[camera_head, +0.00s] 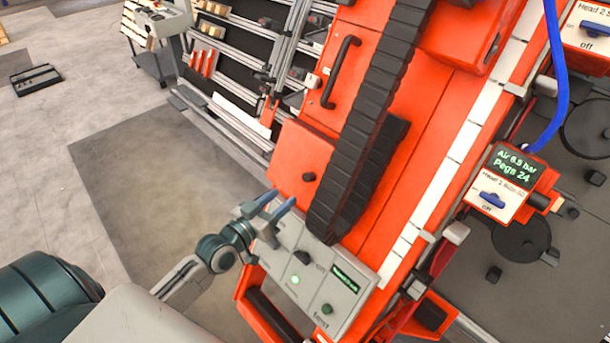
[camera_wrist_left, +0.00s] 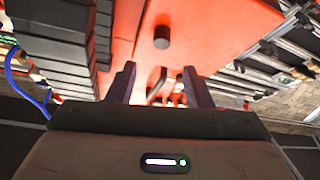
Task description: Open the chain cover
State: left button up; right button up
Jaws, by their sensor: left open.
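An orange cover panel (camera_head: 290,157) with a small black round knob (camera_head: 309,177) lies beside the black segmented chain (camera_head: 375,110). No label names the chain cover, and the panel looks closed. In the left wrist view the knob (camera_wrist_left: 161,37) stands out from the orange surface (camera_wrist_left: 215,25), ahead of and above the fingers. My left gripper (camera_head: 281,199) is open and empty, just below and left of the knob in the head view, apart from it. It also shows in the left wrist view (camera_wrist_left: 158,82). My right gripper is in neither view.
A grey control box (camera_head: 315,279) with a dark knob and green lights sits close below my left gripper. A black bar handle (camera_head: 341,72) is higher on the orange machine. A blue hose (camera_head: 560,85) hangs at right. Grey floor (camera_head: 150,180) is free at left.

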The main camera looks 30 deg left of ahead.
aim_at(305, 178)
pick_arm(q)
jog(key=x, duration=0.9)
jog(key=shift+w+f+b, duration=0.2)
jog(key=shift+w+b, duration=0.1)
jog(key=shift+w, duration=0.1)
grip_shut()
